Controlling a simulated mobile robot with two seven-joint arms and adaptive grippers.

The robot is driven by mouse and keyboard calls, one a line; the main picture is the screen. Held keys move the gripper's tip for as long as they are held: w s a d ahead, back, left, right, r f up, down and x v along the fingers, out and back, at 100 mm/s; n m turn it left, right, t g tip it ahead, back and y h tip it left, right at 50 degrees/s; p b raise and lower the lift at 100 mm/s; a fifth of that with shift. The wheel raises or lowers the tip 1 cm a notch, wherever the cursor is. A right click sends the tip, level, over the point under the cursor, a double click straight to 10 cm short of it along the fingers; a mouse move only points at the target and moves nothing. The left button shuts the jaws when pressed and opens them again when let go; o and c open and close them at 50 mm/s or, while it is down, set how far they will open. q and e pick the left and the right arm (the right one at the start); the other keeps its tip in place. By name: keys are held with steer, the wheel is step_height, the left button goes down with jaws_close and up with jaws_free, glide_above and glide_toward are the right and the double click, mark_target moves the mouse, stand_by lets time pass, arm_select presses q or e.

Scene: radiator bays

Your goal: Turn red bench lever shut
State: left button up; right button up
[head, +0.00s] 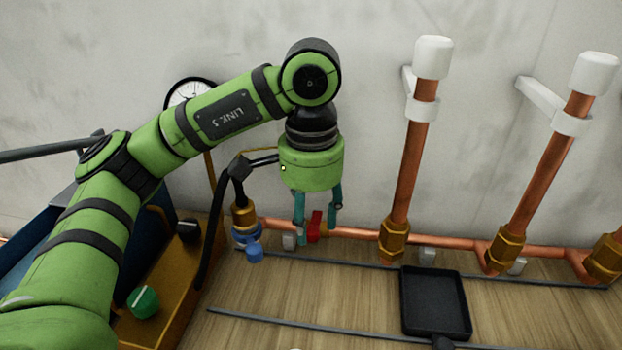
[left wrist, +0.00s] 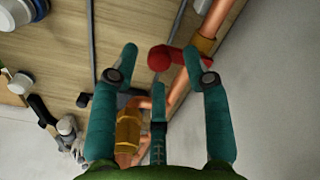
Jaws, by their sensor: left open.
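The red lever (head: 315,227) sits on the horizontal copper pipe (head: 352,233) low along the wall, just above the wooden bench. It also shows in the left wrist view (left wrist: 160,58), near the fingertips. My left gripper (head: 318,222) points down at the lever from above, with its teal fingers open. In the left wrist view the fingers (left wrist: 166,65) are spread wide and the red lever lies between their tips. I cannot tell whether a finger touches it. Part of the lever is hidden behind a finger in the head view. My right gripper is not in view.
Upright copper pipes with white caps (head: 433,57) and brass fittings (head: 393,240) stand to the right. A blue knob (head: 254,253) is left of the lever. A black tray (head: 435,302) lies on the bench (head: 350,290). A box with a green knob (head: 143,302) stands left.

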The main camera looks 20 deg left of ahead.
mark_target(311, 229)
arm_select(q)
step_height(311, 229, up, 10)
steer(key=shift+r, duration=0.15)
stand_by(0.7)
